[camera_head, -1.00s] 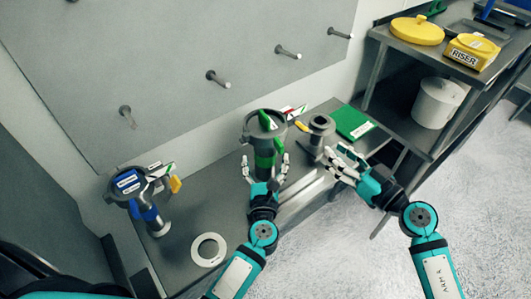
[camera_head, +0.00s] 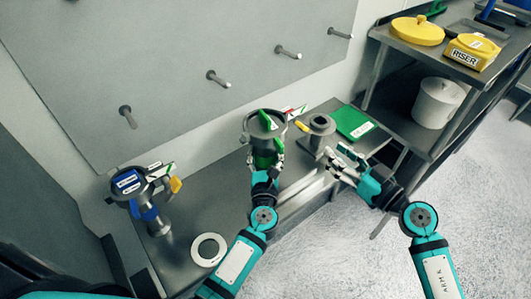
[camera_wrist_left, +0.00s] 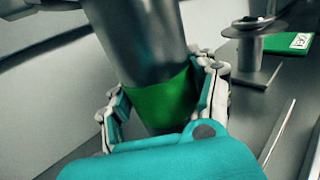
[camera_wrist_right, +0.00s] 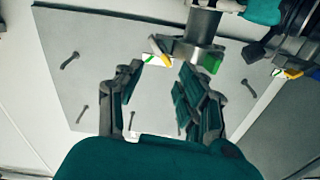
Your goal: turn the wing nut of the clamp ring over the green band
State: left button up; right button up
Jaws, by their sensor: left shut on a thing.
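The grey sifter body (camera_head: 262,126) stands at the centre of the bench. Its green band (camera_wrist_left: 160,105) is clear in the left wrist view. My left gripper (camera_head: 265,156) is shut on the sifter at the band, one finger on each side. A yellow wing nut (camera_head: 302,126) shows right of the sifter's top, and a yellow part (camera_wrist_right: 160,50) shows in the right wrist view. The clamp ring itself is too small to tell clearly.
A grey flanged part (camera_head: 320,126) stands right of the sifter, near my right fingers. A green box (camera_head: 354,122) lies behind it. A blue-banded sifter (camera_head: 148,212) and a white ring (camera_head: 208,249) are at left. A pegged board (camera_head: 180,60) rises behind.

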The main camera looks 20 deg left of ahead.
aim_at(310, 130)
pick_arm(q)
jog(key=c, duration=0.7)
jog(key=shift+c, duration=0.2)
pick_arm(e)
jog(key=shift+o, duration=0.7)
jog(key=o, duration=0.5)
jog(key=shift+n, duration=0.6)
jog(key=shift+c, duration=0.2)
jog(key=shift+o, duration=1.1)
jog(key=shift+n, duration=0.7)
jog(key=shift+o, duration=0.3)
jog(key=n, duration=0.4)
jog(key=shift+d+n, duration=0.15)
jog(key=shift+n, duration=0.15)
jog(key=w+a+n, duration=0.2)
jog(key=a+n, duration=0.1)
jog(key=n, duration=0.4)
jog(key=w+a+n, duration=0.2)
jog(key=a+n, duration=0.1)
jog(key=n, duration=0.4)
jog(key=w+a+n, duration=0.2)
jog(key=a+n, duration=0.1)
jog(key=n, duration=0.4)
jog(key=shift+w+r, duration=0.1)
jog(key=shift+r, duration=0.05)
